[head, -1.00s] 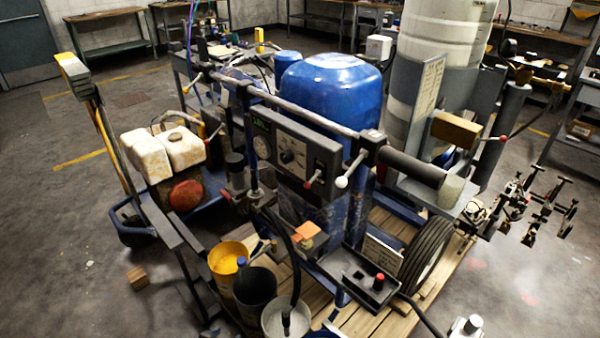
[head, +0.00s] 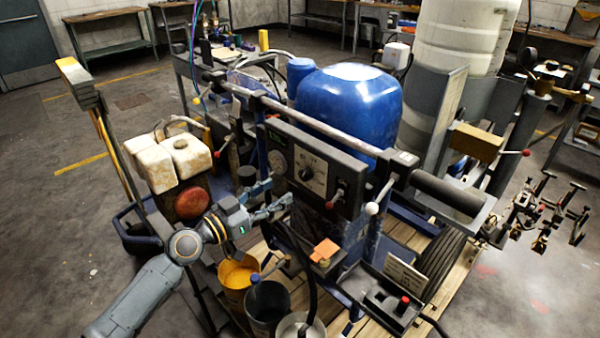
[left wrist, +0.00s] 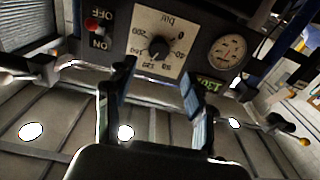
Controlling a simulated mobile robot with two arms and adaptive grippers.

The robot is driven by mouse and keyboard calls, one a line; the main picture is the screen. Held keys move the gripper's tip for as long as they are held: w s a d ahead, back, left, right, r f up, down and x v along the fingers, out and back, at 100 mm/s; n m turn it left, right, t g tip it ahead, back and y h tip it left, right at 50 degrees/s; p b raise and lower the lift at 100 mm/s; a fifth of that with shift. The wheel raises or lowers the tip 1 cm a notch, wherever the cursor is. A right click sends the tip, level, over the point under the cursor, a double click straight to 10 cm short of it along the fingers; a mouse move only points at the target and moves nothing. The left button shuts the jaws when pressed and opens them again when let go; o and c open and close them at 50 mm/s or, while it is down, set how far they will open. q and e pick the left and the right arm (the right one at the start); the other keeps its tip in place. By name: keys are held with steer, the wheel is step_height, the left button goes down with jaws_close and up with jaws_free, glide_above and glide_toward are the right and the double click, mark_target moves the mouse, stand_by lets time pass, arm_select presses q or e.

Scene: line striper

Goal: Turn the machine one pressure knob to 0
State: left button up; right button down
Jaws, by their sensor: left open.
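The pressure knob (head: 305,173) is a small black knob on a pale square dial plate, on the dark control panel of the machine with the blue tank. In the left wrist view the knob (left wrist: 158,47) sits in the middle of the plate, which appears upside down with numbers including 0 and 200. I cannot tell its exact setting. My left gripper (head: 280,201) is open and empty, just in front of and below-left of the panel. In the left wrist view its two fingers (left wrist: 155,85) stand apart, below the knob and not touching it. My right gripper is not in view.
A round gauge (left wrist: 226,52) and a red-tipped switch (left wrist: 93,24) flank the dial. A long bar (head: 285,110) runs above the panel. A yellow bucket (head: 238,272) and a dark bucket (head: 265,305) stand below my left arm.

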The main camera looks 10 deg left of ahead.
mark_target(303, 177)
arm_select(q)
steer(key=p+x, duration=0.1)
steer(key=x, duration=0.7)
steer(key=shift+w+d+p, duration=0.3)
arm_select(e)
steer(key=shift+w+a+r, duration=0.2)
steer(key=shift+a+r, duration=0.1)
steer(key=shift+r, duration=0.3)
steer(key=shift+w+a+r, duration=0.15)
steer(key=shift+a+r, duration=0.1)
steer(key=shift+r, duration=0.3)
arm_select(q)
jaws_close()
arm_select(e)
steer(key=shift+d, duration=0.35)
